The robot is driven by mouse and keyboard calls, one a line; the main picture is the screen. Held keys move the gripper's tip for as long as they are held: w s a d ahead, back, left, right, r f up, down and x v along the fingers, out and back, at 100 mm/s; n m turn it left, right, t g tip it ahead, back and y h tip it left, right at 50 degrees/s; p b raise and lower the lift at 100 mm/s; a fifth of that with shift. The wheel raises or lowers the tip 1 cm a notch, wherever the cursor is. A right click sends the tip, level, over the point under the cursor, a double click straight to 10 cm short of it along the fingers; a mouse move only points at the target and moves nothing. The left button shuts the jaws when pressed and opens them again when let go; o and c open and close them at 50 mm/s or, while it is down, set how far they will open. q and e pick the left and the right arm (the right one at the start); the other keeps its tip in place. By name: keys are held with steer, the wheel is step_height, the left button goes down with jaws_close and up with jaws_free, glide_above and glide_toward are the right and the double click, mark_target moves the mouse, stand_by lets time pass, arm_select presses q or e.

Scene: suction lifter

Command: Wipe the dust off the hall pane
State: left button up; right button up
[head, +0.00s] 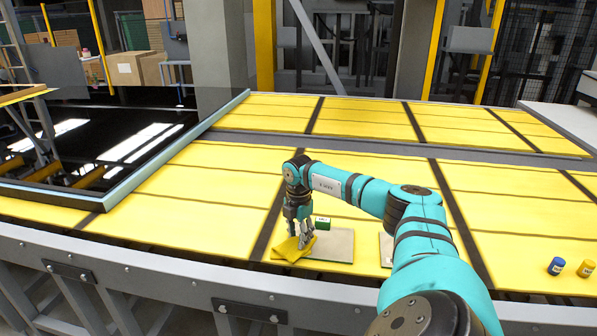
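The dark glass pane (150,105) lies in a pale teal frame at the left, with bright reflections on it. Dust on it cannot be made out from here. A folded yellow cloth (286,250) lies at the left edge of a beige board (335,246) on the yellow table. My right gripper (304,242) points down at the cloth, its fingertips touching or overlapping it. Whether the fingers are closed on the cloth is too small to tell. My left gripper is out of view.
A small green box (322,223) stands just right of my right gripper. A second pale board (386,250) is partly hidden by my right arm. A blue jar (556,266) and a yellow jar (586,268) stand at the right. The yellow padded table (190,180) is mostly clear.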

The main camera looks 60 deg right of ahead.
steer(key=o, duration=0.8)
steer(key=shift+f, duration=0.1)
steer(key=shift+f+b, duration=0.7)
steer(key=shift+f, duration=0.55)
steer(key=shift+r, duration=0.15)
steer(key=c, duration=0.4)
steer(key=shift+s+a, duration=0.1)
steer(key=c, duration=1.2)
